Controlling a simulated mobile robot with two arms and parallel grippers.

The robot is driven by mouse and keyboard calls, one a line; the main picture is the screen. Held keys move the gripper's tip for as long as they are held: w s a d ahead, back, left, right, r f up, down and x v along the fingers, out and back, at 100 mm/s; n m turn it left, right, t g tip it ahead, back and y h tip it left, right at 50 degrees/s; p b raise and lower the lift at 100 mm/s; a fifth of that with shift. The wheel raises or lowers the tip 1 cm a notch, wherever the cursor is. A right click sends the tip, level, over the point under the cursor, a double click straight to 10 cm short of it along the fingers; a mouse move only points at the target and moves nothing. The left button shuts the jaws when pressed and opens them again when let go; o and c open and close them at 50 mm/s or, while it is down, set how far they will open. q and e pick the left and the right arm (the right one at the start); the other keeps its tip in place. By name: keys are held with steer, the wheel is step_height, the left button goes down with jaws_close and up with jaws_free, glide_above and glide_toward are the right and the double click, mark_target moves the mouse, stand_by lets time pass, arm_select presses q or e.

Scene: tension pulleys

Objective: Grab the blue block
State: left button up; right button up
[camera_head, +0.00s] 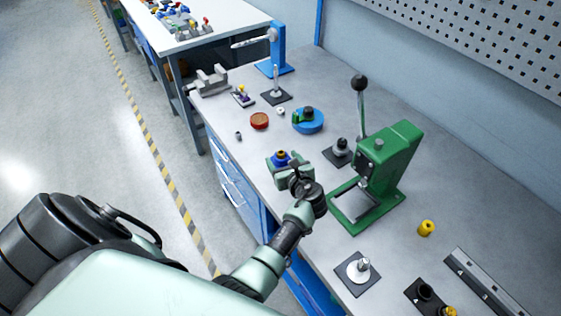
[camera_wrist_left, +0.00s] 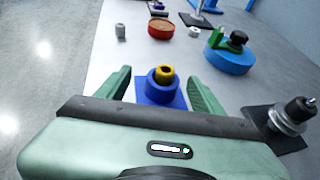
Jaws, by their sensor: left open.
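The blue block (camera_wrist_left: 152,91) has a square blue base and a round blue collar, with a yellow ring-shaped piece (camera_wrist_left: 165,73) in its top. It stands on the grey workbench (camera_head: 234,159). In the head view the blue block (camera_head: 280,162) is partly hidden by my left gripper. My left gripper (camera_head: 279,160) is open, and in the wrist view its two green fingers (camera_wrist_left: 158,80) stand on either side of the block, with a visible gap on each side. I cannot tell the fingers' exact height against the block. My right gripper is not in view.
A green press (camera_head: 392,165) with a tall lever stands right of my left gripper. Behind are a red disc (camera_head: 259,121), a blue disc (camera_head: 312,126) with a green part on it, and a small grey cylinder (camera_head: 238,135). A black-based post (camera_head: 338,155) stands close on the right.

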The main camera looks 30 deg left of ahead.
arm_select(q)
steer(key=shift+d+f, duration=0.3)
steer(key=shift+f, duration=0.15)
steer(key=b+x, duration=0.5)
steer(key=x, duration=0.1)
steer(key=shift+w+b, duration=0.15)
steer(key=shift+b, duration=0.2)
steer(key=shift+w+a+b, duration=0.3)
steer(key=shift+a, duration=0.1)
steer(key=shift+r, duration=0.15)
jaws_close()
